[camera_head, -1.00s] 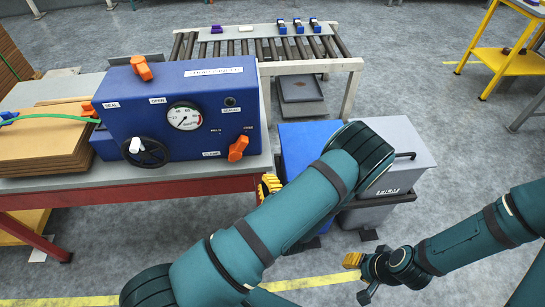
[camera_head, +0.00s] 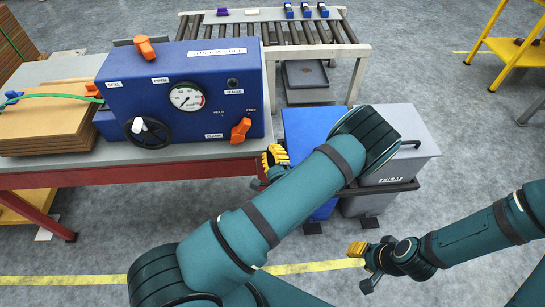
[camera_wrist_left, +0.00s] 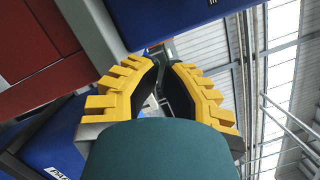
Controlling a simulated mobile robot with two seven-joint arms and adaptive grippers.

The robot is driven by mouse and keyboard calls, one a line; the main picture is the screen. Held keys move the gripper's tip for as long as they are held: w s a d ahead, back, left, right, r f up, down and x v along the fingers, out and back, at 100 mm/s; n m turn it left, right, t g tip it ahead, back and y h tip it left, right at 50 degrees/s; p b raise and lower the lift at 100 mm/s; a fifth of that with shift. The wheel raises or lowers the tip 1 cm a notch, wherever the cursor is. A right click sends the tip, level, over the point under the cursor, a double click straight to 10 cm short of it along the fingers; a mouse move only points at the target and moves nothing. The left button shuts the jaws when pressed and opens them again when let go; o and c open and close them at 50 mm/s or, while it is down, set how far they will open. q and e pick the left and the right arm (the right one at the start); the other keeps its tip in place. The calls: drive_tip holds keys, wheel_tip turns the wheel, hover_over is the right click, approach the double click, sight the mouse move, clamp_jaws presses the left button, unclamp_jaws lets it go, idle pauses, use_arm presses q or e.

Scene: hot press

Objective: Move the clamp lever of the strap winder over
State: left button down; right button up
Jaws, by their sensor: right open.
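The strap winder is a blue box (camera_head: 180,75) on a grey-topped bench at the left in the head view. Its clamp lever (camera_head: 240,129), orange, is at the lower right of the front face, leaning up and right towards the FREE label, beside CLAMP. My left gripper (camera_head: 275,158), with yellow ridged fingers, is below and right of the lever, apart from it, by the bench's right end. In the left wrist view its fingers (camera_wrist_left: 164,68) have a narrow empty gap between them. My right gripper (camera_head: 362,266) is open and empty over the floor at lower right.
The winder has another orange lever (camera_head: 144,47) on top, a gauge (camera_head: 187,97) and a black handwheel (camera_head: 147,132). A roller conveyor (camera_head: 270,32) stands behind. Blue and grey bins (camera_head: 403,155) stand right of the bench, partly behind my left arm. Floor at front is clear.

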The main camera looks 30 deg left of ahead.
sight(255, 125)
use_arm(q)
drive_tip(key=x, duration=0.5)
drive_tip(key=shift+w+a, duration=0.1)
drive_tip(key=shift+a, duration=0.1)
drive_tip(key=shift+s+a+r, duration=0.25)
drive_tip(key=shift+a+r, duration=0.15)
drive_tip(key=shift+a, duration=0.2)
drive_tip(key=shift+s+a+r, duration=0.3)
drive_tip(key=shift+a+r, duration=0.15)
drive_tip(key=shift+a, duration=0.15)
drive_tip(key=shift+s+a+r, duration=0.2)
drive_tip(key=shift+a, duration=0.15)
